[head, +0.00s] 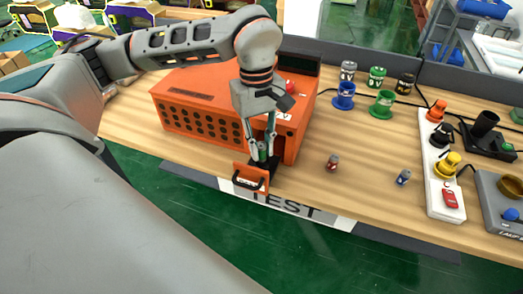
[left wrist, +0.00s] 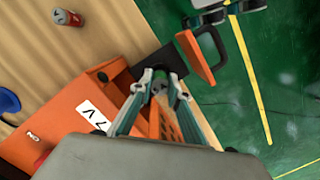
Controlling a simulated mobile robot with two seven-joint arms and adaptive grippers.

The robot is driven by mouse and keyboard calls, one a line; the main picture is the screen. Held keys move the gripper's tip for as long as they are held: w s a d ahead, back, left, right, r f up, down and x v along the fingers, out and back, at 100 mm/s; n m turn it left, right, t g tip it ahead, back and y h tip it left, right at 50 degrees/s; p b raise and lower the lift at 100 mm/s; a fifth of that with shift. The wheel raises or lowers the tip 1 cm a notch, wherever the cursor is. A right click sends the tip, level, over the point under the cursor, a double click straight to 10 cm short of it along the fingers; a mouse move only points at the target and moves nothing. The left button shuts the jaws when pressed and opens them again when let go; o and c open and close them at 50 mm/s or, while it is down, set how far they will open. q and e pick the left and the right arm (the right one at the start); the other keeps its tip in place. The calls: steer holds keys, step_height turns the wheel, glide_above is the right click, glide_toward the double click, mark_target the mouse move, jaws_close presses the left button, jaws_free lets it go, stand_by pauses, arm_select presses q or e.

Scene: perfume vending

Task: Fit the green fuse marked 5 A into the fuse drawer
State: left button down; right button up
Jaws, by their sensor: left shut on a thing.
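My left gripper (head: 263,155) points down at the front of the orange box (head: 190,123), over the pulled-out fuse drawer (head: 249,176). The drawer has an orange front and a black handle. The gripper is shut on the green fuse (head: 263,153), held upright between the fingertips just above or in the drawer's black tray; I cannot tell whether it touches. In the left wrist view the fingers (left wrist: 161,86) close around the fuse's grey end, beside the drawer front (left wrist: 192,56). The 5 A marking is not readable.
A white power strip (head: 437,185) with plugs lies further right. Bare wood lies between.

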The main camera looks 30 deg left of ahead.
mark_target(261, 160)
arm_select(q)
steer(key=shift+f, duration=0.95)
steer(key=shift+r, duration=0.1)
steer(key=shift+f, duration=0.45)
steer(key=shift+s+f, duration=0.15)
steer(key=shift+f, duration=0.1)
steer(key=c, duration=1.9)
jaws_free()
steer(key=shift+b, duration=0.3)
steer(key=shift+f, duration=0.15)
steer(key=shift+r, duration=0.2)
